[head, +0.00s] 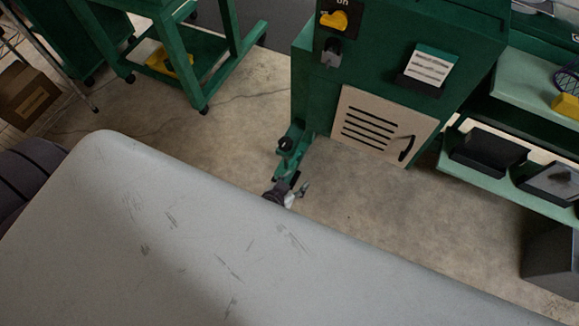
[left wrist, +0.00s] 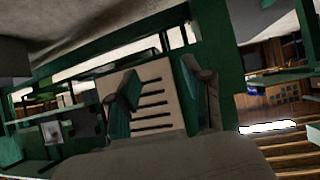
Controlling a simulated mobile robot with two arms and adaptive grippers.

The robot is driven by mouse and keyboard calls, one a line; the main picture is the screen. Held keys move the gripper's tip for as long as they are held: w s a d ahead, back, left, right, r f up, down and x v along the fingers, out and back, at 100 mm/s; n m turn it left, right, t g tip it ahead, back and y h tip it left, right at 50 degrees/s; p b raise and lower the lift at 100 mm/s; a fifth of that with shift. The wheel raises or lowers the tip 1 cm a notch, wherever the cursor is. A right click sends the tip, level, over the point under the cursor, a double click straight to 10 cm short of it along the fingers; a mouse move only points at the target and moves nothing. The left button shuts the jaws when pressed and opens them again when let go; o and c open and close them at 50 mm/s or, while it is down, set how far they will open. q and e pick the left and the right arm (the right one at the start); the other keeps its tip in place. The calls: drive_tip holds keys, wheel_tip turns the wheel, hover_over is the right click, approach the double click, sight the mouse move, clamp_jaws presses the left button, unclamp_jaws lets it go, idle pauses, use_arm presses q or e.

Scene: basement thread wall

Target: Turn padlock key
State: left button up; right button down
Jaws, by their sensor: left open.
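A small grey fitting that looks like the padlock (head: 332,52) hangs on the front of the green cabinet (head: 383,50), below a yellow rotary switch (head: 335,18). I cannot make out a key in it. My left gripper (head: 287,190) is small and partly hidden in the head view, low in front of the cabinet and well below the padlock. In the left wrist view its two fingers (left wrist: 162,95) are spread apart with nothing between them, facing the cabinet's beige vented panel (left wrist: 158,72). The padlock cannot be made out there. My right gripper is in neither view.
A green cart (head: 180,62) stands at the left and a cardboard box (head: 27,95) at the far left. Green shelving with black bins (head: 488,151) is at the right, above a dark bin (head: 552,262). The concrete floor before the cabinet is clear.

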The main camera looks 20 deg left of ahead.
use_arm(q)
drive_tip(key=shift+g, duration=0.5)
drive_tip(key=shift+s+a+f, duration=0.1)
drive_tip(key=shift+s+f, duration=0.25)
drive_tip(key=shift+f, duration=0.25)
drive_tip(key=shift+s+a+f, duration=0.1)
drive_tip(key=shift+s+f, duration=0.2)
drive_tip(key=shift+f, duration=0.35)
drive_tip(key=shift+s+f, duration=0.35)
drive_tip(key=shift+f, duration=0.25)
drive_tip(key=shift+f, duration=0.1)
